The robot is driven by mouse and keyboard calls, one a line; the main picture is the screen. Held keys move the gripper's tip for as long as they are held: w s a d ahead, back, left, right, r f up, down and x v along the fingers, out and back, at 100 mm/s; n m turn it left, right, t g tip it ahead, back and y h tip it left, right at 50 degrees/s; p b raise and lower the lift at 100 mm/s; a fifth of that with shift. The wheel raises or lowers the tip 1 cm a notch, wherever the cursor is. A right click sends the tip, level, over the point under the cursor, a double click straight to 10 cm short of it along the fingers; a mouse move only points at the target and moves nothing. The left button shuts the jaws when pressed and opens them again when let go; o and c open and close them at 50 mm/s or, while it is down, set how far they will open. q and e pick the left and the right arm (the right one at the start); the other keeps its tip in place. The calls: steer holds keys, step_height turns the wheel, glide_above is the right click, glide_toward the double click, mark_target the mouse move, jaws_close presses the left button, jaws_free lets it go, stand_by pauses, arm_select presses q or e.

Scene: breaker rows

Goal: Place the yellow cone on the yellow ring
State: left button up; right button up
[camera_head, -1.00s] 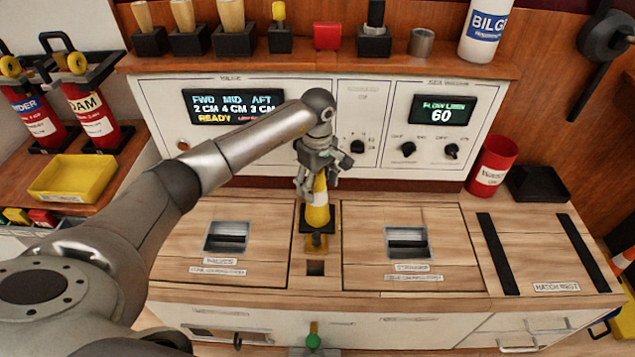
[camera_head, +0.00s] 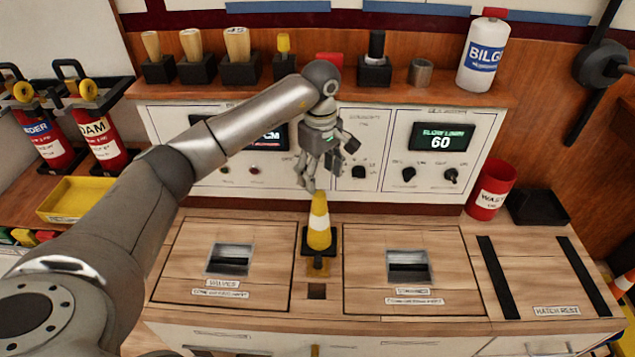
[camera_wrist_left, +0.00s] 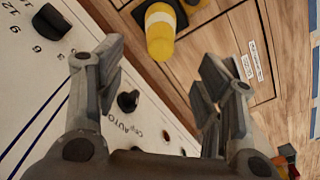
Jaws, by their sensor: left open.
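The yellow cone (camera_head: 319,225), with a white band and a black square base, stands upright on the wooden counter between two hatch panels. It also shows at the top of the left wrist view (camera_wrist_left: 161,32). My left gripper (camera_head: 309,184) is just above and behind the cone's tip, near the panel face. Its fingers (camera_wrist_left: 158,92) are apart with nothing between them, and the cone is outside them. I cannot make out a yellow ring; a small yellowish fitting (camera_head: 318,263) sits right in front of the cone's base. My right gripper is not in view.
The control panel (camera_head: 395,150) rises close behind the gripper, with protruding knobs (camera_head: 409,174). A shelf (camera_head: 440,92) with handles and a white bottle (camera_head: 484,55) is above it. A red cup (camera_head: 490,190) and black tray (camera_head: 538,207) stand right. The hatch tops are clear.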

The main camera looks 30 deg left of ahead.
arm_select(q)
steer(key=s+d+n+t+h, duration=0.1)
steer(key=s+d+n+h, duration=0.15)
steer(key=d+h, duration=1.45)
steer(key=s+d+r+n+t, duration=0.1)
steer(key=d+r+n+t, duration=0.7)
steer(key=d+r+n, duration=0.4)
steer(key=w+a+f+n+t+y, duration=0.15)
steer(key=a+n+t+y, duration=0.35)
steer(key=n, duration=0.5)
steer(key=w+a+f+n+t+y, duration=0.15)
steer(key=a+n+t+y, duration=0.35)
steer(key=n, duration=0.5)
steer(key=s+a+f+n+g+y, duration=0.3)
steer(key=s+a+f+n+y, duration=0.2)
steer(key=a+f+n+y, duration=0.45)
steer(key=s+a+f+n+g+h, duration=0.1)
steer(key=s+f+n+g, duration=0.5)
steer(key=s+f, duration=0.3)
steer(key=s+f+n+g+h, duration=0.1)
steer(key=s+f+n+g, duration=0.4)
steer(key=s+f, duration=0.4)
steer(key=s+g, duration=0.1)
steer(key=s, duration=0.6)
steer(key=shift+s+a+f+n+g+h, duration=0.15)
steer(key=shift+a+f+n+g+h, duration=0.15)
steer(key=shift+a+f+n+h, duration=0.1)
